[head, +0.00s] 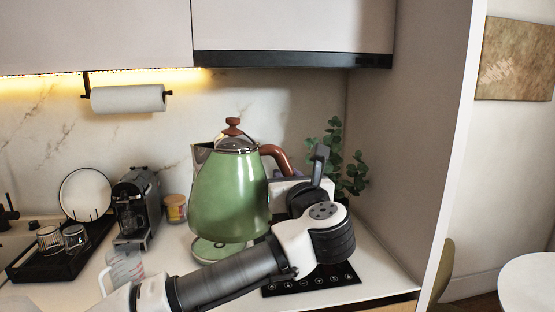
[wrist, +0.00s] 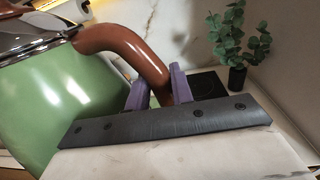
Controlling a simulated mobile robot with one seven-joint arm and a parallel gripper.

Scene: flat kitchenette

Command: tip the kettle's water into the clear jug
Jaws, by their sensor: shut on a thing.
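The green kettle (head: 228,195) has a brown handle, a metal lid and a spout facing left. It is roughly upright, above its green base (head: 207,252), and looks lifted a little off it. My gripper (wrist: 160,92) is shut on the brown handle (wrist: 128,48), with one purple finger on each side. In the head view my wrist mostly hides the fingers. The clear jug (head: 126,266) with red markings stands on the counter, left of and below the kettle. My arm hides part of its lower side. The kettle's water cannot be seen.
A coffee machine (head: 136,205) and a small jar (head: 176,208) stand behind the jug. A black tray (head: 30,268) with glasses and a plate is at left. A plant (head: 345,170) and a black hob (head: 325,280) are at right. Wall cabinets (head: 290,28) hang above.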

